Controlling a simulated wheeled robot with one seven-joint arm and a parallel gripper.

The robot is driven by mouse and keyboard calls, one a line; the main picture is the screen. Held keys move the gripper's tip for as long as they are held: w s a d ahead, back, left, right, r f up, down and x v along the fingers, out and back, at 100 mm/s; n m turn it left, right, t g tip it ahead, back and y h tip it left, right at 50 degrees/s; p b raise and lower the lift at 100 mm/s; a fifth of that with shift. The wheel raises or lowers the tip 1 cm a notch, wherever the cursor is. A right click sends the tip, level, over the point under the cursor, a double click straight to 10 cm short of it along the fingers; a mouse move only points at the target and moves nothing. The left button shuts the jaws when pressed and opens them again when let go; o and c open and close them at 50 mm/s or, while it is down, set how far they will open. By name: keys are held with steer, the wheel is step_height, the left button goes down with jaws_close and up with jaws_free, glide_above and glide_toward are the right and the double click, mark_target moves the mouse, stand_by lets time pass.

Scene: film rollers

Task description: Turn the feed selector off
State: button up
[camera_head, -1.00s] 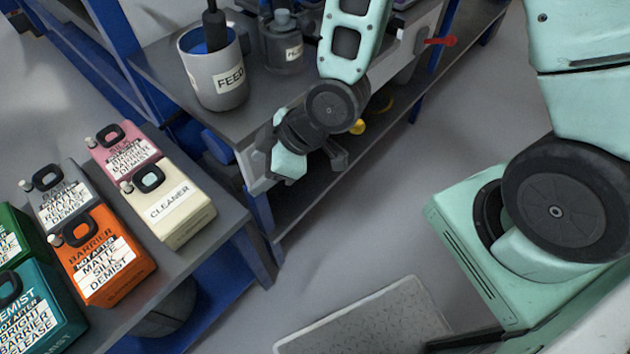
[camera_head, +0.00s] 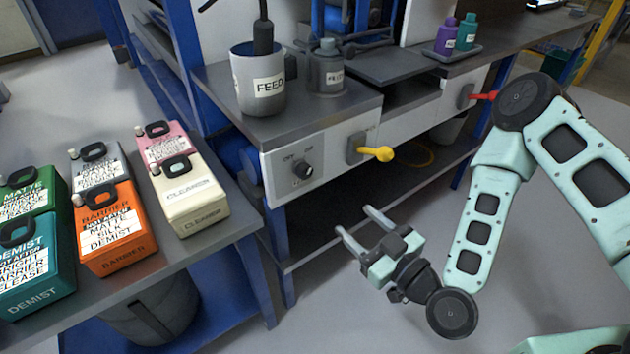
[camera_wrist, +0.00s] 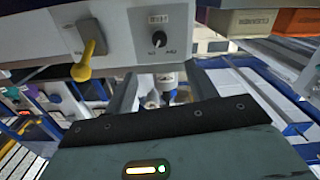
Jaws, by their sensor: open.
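The selector knob (camera_head: 303,170) is a small dark round knob on the white front panel of the bench, below the FEED cup. Small labels sit above it; the left one seems to read OFF. Which label its pointer faces is too small to tell. In the wrist view the knob (camera_wrist: 157,39) shows upside down near the top middle. My gripper (camera_head: 358,222) is open and empty, below and to the right of the knob, apart from the panel. In the wrist view its two fingers (camera_wrist: 163,85) stand apart, below the knob.
A yellow handle (camera_head: 376,153) sticks out right of the knob, and a red handle (camera_head: 484,96) farther right. The FEED cup (camera_head: 258,92) stands on the bench above. Labelled jugs (camera_head: 190,197) fill the left table. The floor before the panel is clear.

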steer(key=w+b, duration=0.1)
steer(key=b, duration=0.8)
glide_toward(308, 175)
steer(key=x, duration=0.9)
steer(key=shift+w+a+r, duration=0.15)
steer(key=shift+a, duration=0.05)
steer(key=c, duration=1)
